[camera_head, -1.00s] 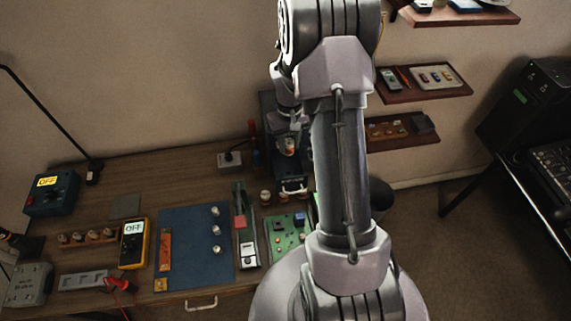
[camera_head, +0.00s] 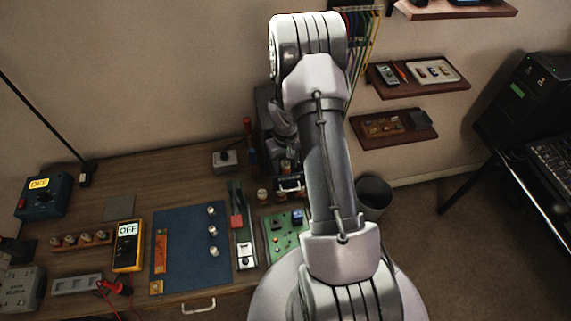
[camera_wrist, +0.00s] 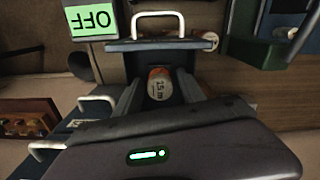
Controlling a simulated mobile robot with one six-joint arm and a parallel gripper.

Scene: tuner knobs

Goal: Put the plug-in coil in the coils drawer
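The plug-in coil (camera_wrist: 159,84), a small cylinder with a pale top marked "15 m" and an orange side, shows in the wrist view inside an open dark drawer (camera_wrist: 118,46) with a white handle. My gripper (camera_wrist: 159,88) reaches over this drawer, with one finger on each side of the coil. Narrow gaps show between coil and fingers, so it looks open. I cannot read a label on the drawer. In the head view the drawer handle (camera_head: 290,187) shows beside my arm, which hides much of the cabinet and gripper.
A green "OFF" display (camera_wrist: 92,20) is close by the drawer front. Other white handles (camera_wrist: 45,150) show at left in the wrist view. A green circuit board (camera_head: 285,235), a blue mat (camera_head: 185,250) and a yellow meter (camera_head: 128,247) lie on the bench.

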